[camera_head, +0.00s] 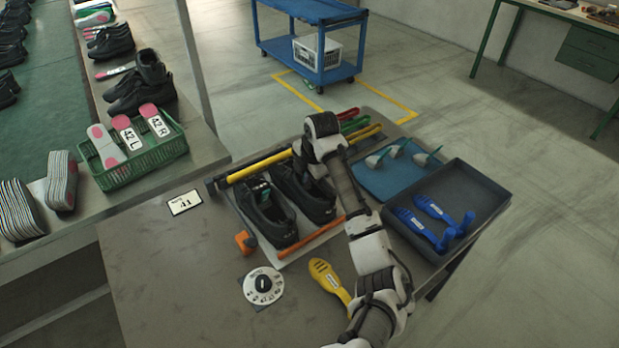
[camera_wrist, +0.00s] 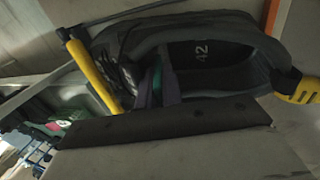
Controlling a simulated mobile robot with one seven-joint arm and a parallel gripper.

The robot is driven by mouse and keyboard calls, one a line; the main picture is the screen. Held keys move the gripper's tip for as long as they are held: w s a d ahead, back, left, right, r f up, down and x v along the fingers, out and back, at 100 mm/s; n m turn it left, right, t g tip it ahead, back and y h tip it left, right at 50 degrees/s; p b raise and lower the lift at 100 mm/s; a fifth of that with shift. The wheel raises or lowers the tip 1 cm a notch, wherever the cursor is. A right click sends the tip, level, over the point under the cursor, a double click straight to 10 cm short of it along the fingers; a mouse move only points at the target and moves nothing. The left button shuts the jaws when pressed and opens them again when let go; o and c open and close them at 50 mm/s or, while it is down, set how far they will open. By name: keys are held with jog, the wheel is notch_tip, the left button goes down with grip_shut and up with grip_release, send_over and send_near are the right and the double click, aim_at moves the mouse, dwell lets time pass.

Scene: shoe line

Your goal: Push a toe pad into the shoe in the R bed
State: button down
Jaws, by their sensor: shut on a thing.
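Two black shoes lie side by side in the fixture on the table, the left one (camera_head: 265,212) and the right one (camera_head: 302,203). The bed letters are not readable. My gripper is mostly hidden behind my arm at the right shoe in the head view. In the wrist view my gripper (camera_wrist: 160,88) is shut on a thin green piece, seemingly a toe pad (camera_wrist: 155,80), at the opening of a dark shoe (camera_wrist: 225,82) marked 42 inside. The pad's lower end is hidden. Several toe pads (camera_head: 375,160) with teal fins stand on a blue mat (camera_head: 381,189).
A yellow-handled bar (camera_head: 258,166) crosses behind the shoes, and an orange clamp (camera_head: 245,241) is at front left. A grey tray (camera_head: 490,207) holds blue tools. A yellow tool (camera_head: 328,276) and white dial (camera_head: 263,287) lie in front. A green crate (camera_head: 150,163) holds insoles.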

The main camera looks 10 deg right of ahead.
jog(key=shift+w, duration=0.15)
jog(key=c, duration=1.5)
grip_release()
jog(key=shift+a, duration=0.1)
jog(key=shift+s, duration=0.2)
jog(key=shift+s+d+r+p, duration=0.2)
jog(key=shift+s+d+r, duration=0.05)
jog(key=shift+s, duration=0.2)
jog(key=shift+s+d+r+p, duration=0.15)
jog(key=shift+s+d+r, duration=0.05)
jog(key=shift+s, duration=0.2)
jog(key=shift+r, duration=0.1)
notch_tip(320, 180, up, 3)
jog(key=shift+f+p, duration=0.15)
jog(key=shift+p, duration=0.6)
